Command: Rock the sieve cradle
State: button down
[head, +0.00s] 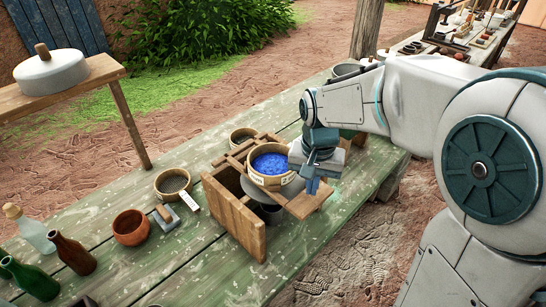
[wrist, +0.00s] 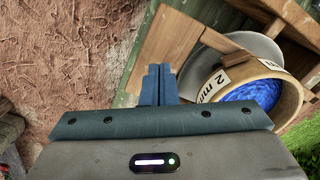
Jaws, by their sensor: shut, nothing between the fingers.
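The sieve cradle is a wooden frame (head: 234,219) standing on the green table. A round sieve (head: 270,180) with a pale wooden rim and blue material inside sits in it, and a grey funnel-like dish shows below. In the wrist view the sieve (wrist: 284,110) is at the right, its rim label partly readable as "2 m", beside a wooden bar of the cradle (wrist: 170,42). My gripper (head: 311,187) is shut and empty, pointing down at the right side of the cradle. In the wrist view its fingers (wrist: 159,85) are together next to the wooden bar; contact cannot be told.
The green table (head: 185,262) holds another sieve (head: 173,184), an orange bowl (head: 131,227), a grey block with a wooden handle (head: 165,217) and several bottles (head: 73,252) at the left. A bench with a grey lidded disc (head: 50,72) stands behind.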

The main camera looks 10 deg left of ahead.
aim_at(311, 198)
notch_tip(311, 198, down, 5)
jog(key=b, duration=0.4)
jog(key=shift+r+p, duration=2)
jog(key=shift+r, duration=0.55)
jog(key=shift+f, duration=0.1)
jog(key=shift+f+b, duration=1.8)
jog(key=shift+f, duration=0.45)
jog(key=shift+r, duration=0.1)
jog(key=shift+r+p, duration=1.8)
jog(key=shift+r, duration=0.4)
